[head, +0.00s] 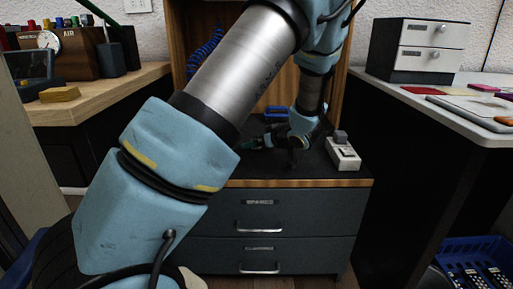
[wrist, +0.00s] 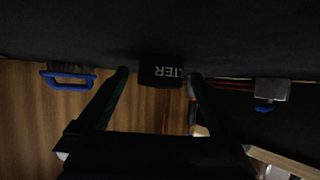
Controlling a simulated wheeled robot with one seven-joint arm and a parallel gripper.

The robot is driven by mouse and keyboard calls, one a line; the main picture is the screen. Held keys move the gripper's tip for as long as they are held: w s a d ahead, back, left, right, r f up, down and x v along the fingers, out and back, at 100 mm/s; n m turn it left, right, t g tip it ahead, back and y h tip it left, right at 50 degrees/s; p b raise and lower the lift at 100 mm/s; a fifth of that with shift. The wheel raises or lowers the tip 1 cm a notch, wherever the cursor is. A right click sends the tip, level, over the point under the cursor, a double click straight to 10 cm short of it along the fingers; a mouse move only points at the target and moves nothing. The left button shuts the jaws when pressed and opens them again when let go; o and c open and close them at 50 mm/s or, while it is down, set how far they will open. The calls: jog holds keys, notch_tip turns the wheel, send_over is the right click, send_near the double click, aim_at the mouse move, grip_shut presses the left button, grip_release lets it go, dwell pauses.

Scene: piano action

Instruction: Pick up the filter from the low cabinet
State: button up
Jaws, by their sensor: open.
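The filter (wrist: 161,72), a small dark block with pale letters reading upside down, shows in the wrist view against the dark cabinet top. My gripper (wrist: 158,76) is open, with one dark finger on either side of the filter. Gaps show between the fingers and the filter, and I see no clear contact. The low cabinet (head: 272,221) has dark drawer fronts and a wood edge in the head view. My arm reaches down over its top. I cannot make out the filter in the head view, where my arm and the dark surface obscure that area.
A grey-white switch box (head: 343,153) sits at the cabinet's right edge. A blue-handled brush (wrist: 68,79) lies left in the wrist view. Wooden panels stand behind the cabinet. A wooden bench (head: 95,92) is left, a grey-topped table (head: 440,104) right.

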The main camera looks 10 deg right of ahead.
jog(key=shift+c, duration=0.2)
jog(key=shift+r, duration=0.1)
jog(key=c, duration=1.5)
